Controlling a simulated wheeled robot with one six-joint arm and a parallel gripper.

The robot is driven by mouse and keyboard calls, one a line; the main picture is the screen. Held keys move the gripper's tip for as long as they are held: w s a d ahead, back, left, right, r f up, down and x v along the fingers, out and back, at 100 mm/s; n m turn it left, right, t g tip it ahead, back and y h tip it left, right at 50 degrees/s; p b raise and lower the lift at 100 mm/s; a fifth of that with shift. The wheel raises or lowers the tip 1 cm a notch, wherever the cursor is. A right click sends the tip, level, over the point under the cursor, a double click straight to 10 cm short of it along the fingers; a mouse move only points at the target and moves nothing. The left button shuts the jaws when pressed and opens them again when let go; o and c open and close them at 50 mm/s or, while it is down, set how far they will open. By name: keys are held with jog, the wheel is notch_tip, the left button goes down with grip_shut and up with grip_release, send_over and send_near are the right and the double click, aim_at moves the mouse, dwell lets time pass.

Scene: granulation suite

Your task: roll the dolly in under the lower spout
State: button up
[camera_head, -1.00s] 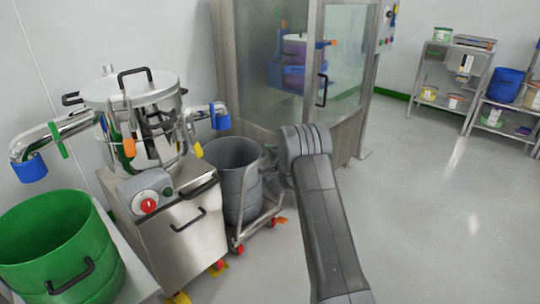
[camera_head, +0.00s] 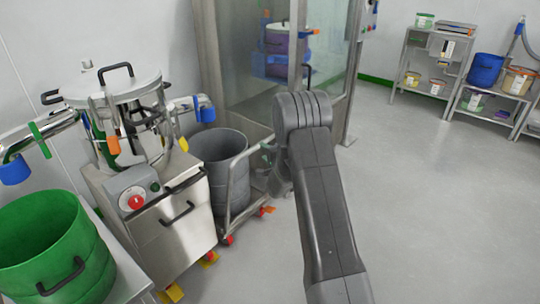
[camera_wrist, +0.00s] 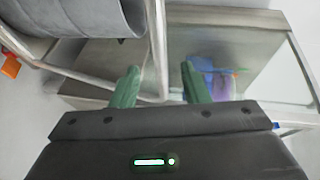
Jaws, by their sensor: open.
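The dolly (camera_head: 243,212) is a low steel frame with red and orange casters and an upright tube handle. It carries a grey ribbed bin (camera_head: 217,172) and stands to the right of the steel machine. A spout with a blue end (camera_head: 205,108) is above and left of the bin. Another blue-ended spout (camera_head: 14,170) is at the far left. Contact is unclear. My arm hides part of the handle in the head view.
The steel machine (camera_head: 150,215) has a red button and a lidded vessel (camera_head: 120,110). A green bin (camera_head: 50,240) stands at the lower left. A glazed steel cabinet (camera_head: 235,60) is behind the dolly. Shelves stand at the back right. The floor (camera_head: 430,210) at right is clear.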

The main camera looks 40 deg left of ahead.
jog(key=shift+v, duration=1.9)
jog(key=b+x, duration=0.2)
jog(key=x, duration=1.1)
jog(key=shift+w+a, duration=0.2)
jog(key=shift+a, duration=0.05)
jog(key=shift+d, duration=0.1)
